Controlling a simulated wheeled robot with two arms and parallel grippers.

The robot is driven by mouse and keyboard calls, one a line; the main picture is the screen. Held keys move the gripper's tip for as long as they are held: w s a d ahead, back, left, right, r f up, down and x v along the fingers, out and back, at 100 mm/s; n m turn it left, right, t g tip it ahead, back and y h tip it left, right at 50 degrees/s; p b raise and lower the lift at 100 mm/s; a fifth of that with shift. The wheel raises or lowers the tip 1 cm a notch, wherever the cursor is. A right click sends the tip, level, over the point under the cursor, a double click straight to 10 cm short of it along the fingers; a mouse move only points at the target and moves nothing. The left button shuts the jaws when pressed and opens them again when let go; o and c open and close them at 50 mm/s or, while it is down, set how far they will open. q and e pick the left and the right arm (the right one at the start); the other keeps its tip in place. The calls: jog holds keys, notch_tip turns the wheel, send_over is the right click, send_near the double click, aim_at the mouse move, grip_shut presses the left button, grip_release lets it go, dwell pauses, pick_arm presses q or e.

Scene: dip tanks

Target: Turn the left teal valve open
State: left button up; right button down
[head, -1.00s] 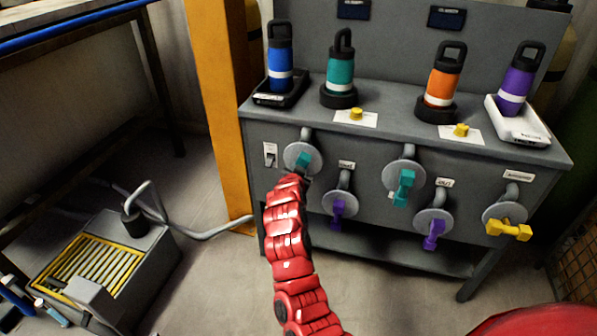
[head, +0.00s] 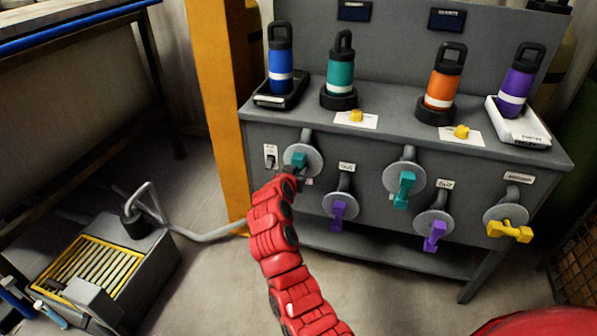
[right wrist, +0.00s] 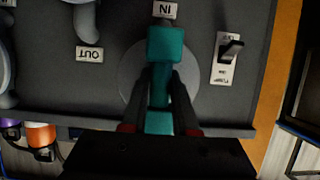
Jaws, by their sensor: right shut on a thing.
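The left teal valve (head: 299,159) is on the front of the grey bench, its teal handle in front of a round grey disc. My right gripper (head: 292,171) reaches up to it from below and is shut on the handle. In the right wrist view, the two dark fingers (right wrist: 161,75) lie on either side of the teal handle (right wrist: 165,45). The wrist picture is upside down, with the label IN beside the disc. A second teal valve (head: 404,188) is further right, its handle hanging down. My left gripper is not in view.
Purple valves (head: 338,213) and (head: 435,235) and a yellow valve (head: 509,229) sit nearby on the same panel. A switch (head: 270,156) is just left of the held valve. Bottles stand on the bench top. An orange post (head: 216,95) is close on the left.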

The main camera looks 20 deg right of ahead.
jog(key=shift+f, duration=0.25)
jog(key=c, duration=0.7)
grip_release()
jog(key=shift+r, duration=0.1)
jog(key=shift+s+a+r, duration=0.2)
jog(key=p+v, duration=0.2)
jog(key=v, duration=1.4)
jog(key=shift+s+a+r, duration=0.15)
jog(key=shift+s+a, duration=0.05)
jog(key=shift+s, duration=0.15)
